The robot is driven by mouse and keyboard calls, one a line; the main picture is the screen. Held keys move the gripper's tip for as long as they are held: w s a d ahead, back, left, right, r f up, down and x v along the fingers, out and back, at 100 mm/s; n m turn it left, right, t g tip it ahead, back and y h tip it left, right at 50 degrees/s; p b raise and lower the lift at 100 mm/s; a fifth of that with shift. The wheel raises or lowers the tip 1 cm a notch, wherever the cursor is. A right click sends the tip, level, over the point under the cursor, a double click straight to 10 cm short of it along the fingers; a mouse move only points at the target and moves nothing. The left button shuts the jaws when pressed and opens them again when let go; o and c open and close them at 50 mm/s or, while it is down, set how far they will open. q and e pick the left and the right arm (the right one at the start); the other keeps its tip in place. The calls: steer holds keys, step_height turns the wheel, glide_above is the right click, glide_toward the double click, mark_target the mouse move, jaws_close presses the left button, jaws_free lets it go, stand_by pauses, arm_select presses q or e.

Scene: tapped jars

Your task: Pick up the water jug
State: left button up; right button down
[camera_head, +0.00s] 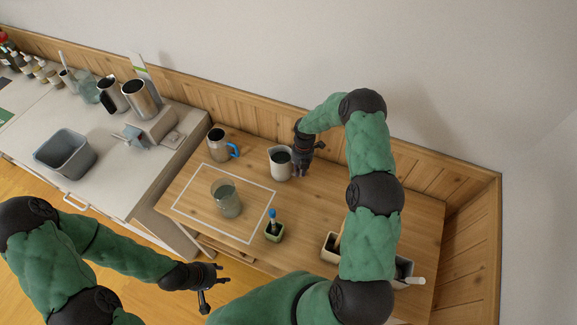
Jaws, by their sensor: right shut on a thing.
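The water jug (279,164) looks like a pale grey-white pitcher with a dark opening. It stands upright at the back of the wooden table (330,215); I cannot tell whether its base is clear of the surface. My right gripper (300,168) is at the jug's right side, shut on it. The fingers hide that side of the jug, and its handle cannot be made out. My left gripper (208,290) is low in front of the table, away from the jug. It appears empty, with its fingers apart.
A glass jar (228,203) stands inside a white outlined rectangle. A mug with a blue handle (218,147) is left of the jug. Boxes sit at the right by my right arm. A grey bin (65,152) is on the left counter.

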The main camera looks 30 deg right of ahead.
steer(key=shift+w+r, duration=0.1)
steer(key=shift+r, duration=0.05)
steer(key=shift+r, duration=0.2)
steer(key=r, duration=0.3)
steer(key=shift+s+a+r, duration=0.1)
steer(key=shift+s+r, duration=0.1)
steer(key=shift+s, duration=0.05)
steer(key=s+a+r, duration=0.7)
steer(key=s+r, duration=0.2)
steer(key=s, duration=0.2)
steer(key=shift+s, duration=0.25)
steer(key=shift+a, duration=0.1)
stand_by(0.4)
